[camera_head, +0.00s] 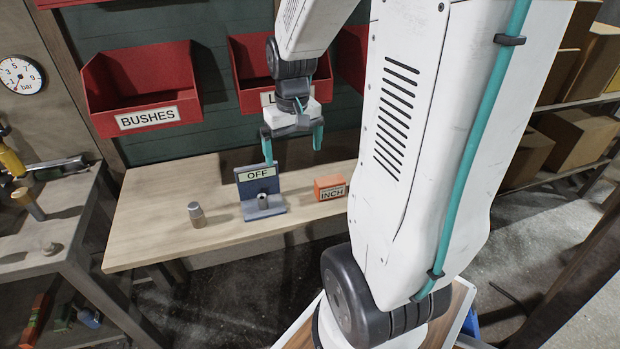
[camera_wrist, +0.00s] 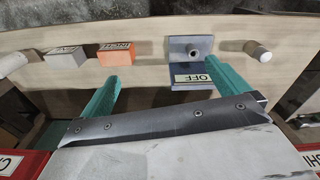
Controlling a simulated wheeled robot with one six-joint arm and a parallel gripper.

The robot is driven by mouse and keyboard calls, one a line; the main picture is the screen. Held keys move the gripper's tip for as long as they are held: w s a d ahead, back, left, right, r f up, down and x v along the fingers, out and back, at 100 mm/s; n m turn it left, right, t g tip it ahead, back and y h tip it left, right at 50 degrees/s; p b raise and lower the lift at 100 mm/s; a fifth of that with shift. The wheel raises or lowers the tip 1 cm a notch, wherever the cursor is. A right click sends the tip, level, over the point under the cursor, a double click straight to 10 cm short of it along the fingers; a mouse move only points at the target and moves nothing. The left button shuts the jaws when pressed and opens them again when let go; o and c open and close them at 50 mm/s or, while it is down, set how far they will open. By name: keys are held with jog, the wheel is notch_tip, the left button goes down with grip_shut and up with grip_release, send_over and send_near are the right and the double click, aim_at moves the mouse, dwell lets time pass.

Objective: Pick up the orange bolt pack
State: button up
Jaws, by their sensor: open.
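The orange bolt pack (camera_head: 330,187) is a small box with a white label reading INCH. It sits on the wooden bench, right of the blue OFF stand, and also shows in the wrist view (camera_wrist: 116,57). My gripper (camera_head: 293,153) is open and empty, with its teal fingers apart above the back of the bench. In the wrist view the gripper (camera_wrist: 172,82) has one finger pointing towards the pack and the other near the OFF stand. The gripper is apart from the pack.
A grey labelled box (camera_wrist: 66,57) sits beside the pack. Red bins (camera_head: 138,85) hang behind. My arm hides the bench's right part in the head view.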

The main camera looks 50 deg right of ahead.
jog(key=m, duration=0.2)
send_over(330, 180)
jog(key=w, duration=0.1)
notch_tip(330, 180, down, 11)
jog(key=shift+a+f, duration=0.1)
jog(key=f, duration=0.5)
jog(key=s+f, duration=0.1)
jog(key=f, duration=0.2)
jog(key=shift+d+f, duration=0.1)
jog(key=shift+d, duration=0.1)
jog(key=c, duration=1.1)
